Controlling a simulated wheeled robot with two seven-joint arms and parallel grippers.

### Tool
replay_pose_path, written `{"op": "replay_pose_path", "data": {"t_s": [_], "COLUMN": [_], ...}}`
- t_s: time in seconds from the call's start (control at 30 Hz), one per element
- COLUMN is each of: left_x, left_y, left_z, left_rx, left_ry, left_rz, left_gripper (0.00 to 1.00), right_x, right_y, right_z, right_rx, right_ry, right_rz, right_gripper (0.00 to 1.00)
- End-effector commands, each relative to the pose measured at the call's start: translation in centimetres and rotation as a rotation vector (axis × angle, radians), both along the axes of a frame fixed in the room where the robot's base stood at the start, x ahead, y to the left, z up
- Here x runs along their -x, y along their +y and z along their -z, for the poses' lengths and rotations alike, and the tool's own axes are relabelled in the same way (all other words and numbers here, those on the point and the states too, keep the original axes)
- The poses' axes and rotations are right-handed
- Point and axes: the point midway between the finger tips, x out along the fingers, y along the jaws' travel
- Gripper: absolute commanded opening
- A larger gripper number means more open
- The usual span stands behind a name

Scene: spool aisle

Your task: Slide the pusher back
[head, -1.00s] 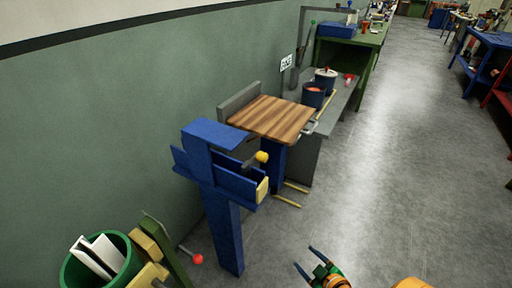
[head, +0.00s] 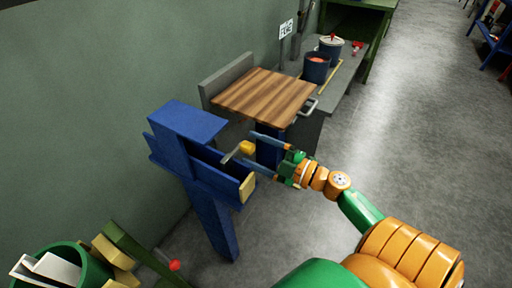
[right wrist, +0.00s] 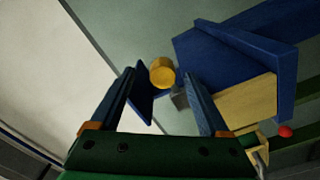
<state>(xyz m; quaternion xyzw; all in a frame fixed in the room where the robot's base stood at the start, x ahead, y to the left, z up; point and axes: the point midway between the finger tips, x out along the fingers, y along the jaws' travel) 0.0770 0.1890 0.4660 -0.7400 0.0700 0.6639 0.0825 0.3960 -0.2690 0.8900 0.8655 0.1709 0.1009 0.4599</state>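The pusher shows as a yellow knob (head: 247,147) on a grey bar (head: 231,153), in the trough of a blue stand (head: 190,124). The stand has a pale yellow end block (head: 247,187) at its near right end. My right gripper (head: 250,150) is open, with one finger on each side of the knob in the picture. In the right wrist view the knob (right wrist: 162,73) appears between the blue fingertips (right wrist: 160,76), with a gap on both sides; its exact depth is unclear. My left gripper is not in view.
A wooden-topped bench (head: 262,96) stands behind the stand, with dark blue pots (head: 316,68) beyond it. A green bin (head: 75,268) and a red-tipped lever (head: 174,265) are at lower left. The floor (head: 400,130) at right is clear.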

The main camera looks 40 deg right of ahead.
Motion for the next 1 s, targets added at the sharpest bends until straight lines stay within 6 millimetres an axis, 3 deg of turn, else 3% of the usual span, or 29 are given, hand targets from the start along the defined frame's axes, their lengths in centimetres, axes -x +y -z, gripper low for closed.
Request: {"op": "replay_pose_path", "data": {"t_s": [0.17,0.43,1.0], "left_x": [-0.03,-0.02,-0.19], "left_y": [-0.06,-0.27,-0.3], "left_z": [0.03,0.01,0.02], "left_rx": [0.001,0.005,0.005], "left_ry": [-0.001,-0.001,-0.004], "left_rz": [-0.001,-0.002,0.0], "left_gripper": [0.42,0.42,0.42], "right_x": [-0.19,-0.23,-0.12], "right_y": [-0.22,-0.3,-0.32], "right_z": [-0.23,-0.43,-0.1], "right_rx": [0.001,0.0,0.0], "right_ry": [-0.008,-0.012,-0.004], "right_rz": [0.01,0.012,0.012], "right_gripper": [0.71,0.0,0.0]}}
